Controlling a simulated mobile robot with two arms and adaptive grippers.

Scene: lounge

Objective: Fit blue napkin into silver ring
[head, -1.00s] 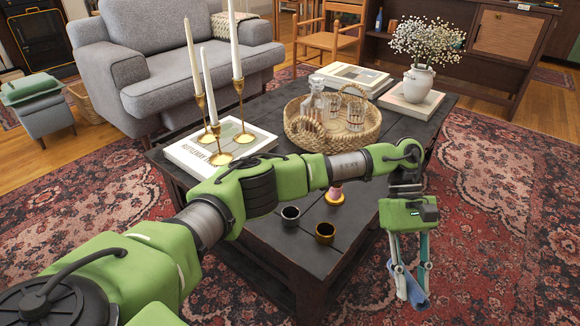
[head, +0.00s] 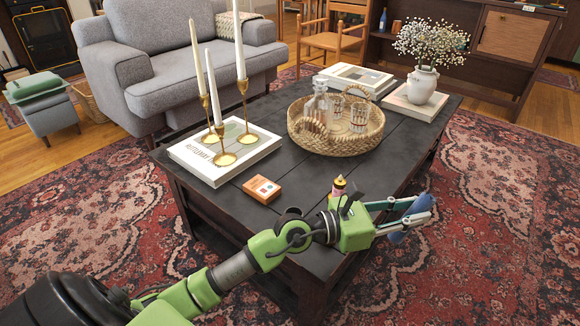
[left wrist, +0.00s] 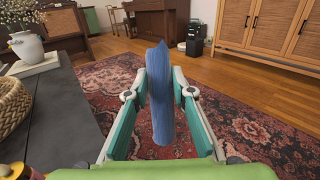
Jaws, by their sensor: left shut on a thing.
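My left gripper (head: 424,209) is shut on the blue napkin (head: 398,236), beyond the right edge of the coffee table and above the rug. In the left wrist view the napkin (left wrist: 160,100) is a long, narrow roll standing upright between the two fingers (left wrist: 160,88). The silver ring (head: 292,211) is on the near part of the table, mostly hidden behind my left arm; only a dark upper edge shows. The gold ring beside it in the earlier view is hidden now. My right gripper is not in view.
The dark coffee table (head: 225,212) holds an orange box (head: 262,190), a small pink and gold item (head: 338,186), candlesticks on a book (head: 190,160), a wicker tray (head: 340,143) and a vase (head: 422,84). Open rug (head: 500,230) lies to the right.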

